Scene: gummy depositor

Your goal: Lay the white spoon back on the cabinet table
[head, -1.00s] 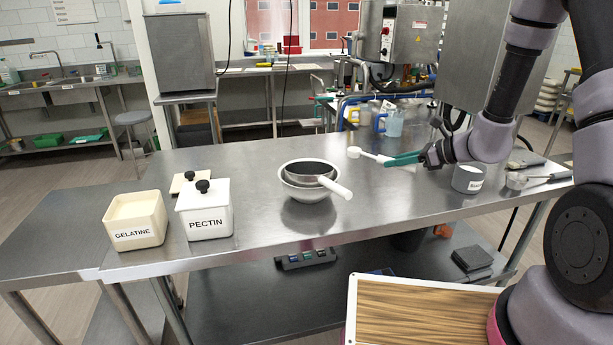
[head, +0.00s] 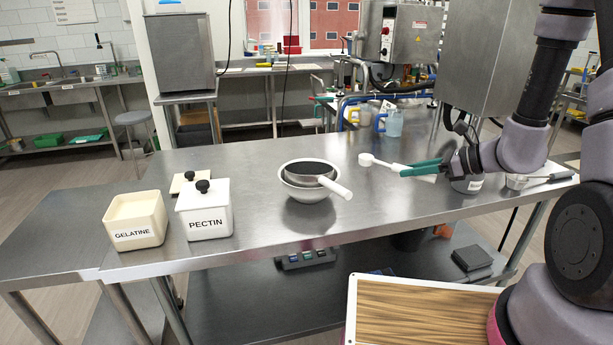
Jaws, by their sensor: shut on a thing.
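The white spoon (head: 379,162) is held above the right part of the steel cabinet table (head: 262,157), its bowl pointing left. My gripper (head: 413,168), with green fingers, is shut on the spoon's handle end. The spoon looks close above the tabletop; I cannot tell whether it touches. Part of the handle is hidden by the fingers.
A PECTIN box (head: 205,215) and an open GELATINE box (head: 134,222) stand at the left. A grey pot (head: 467,186) is partly hidden below my gripper. The tabletop around the spoon looks clear.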

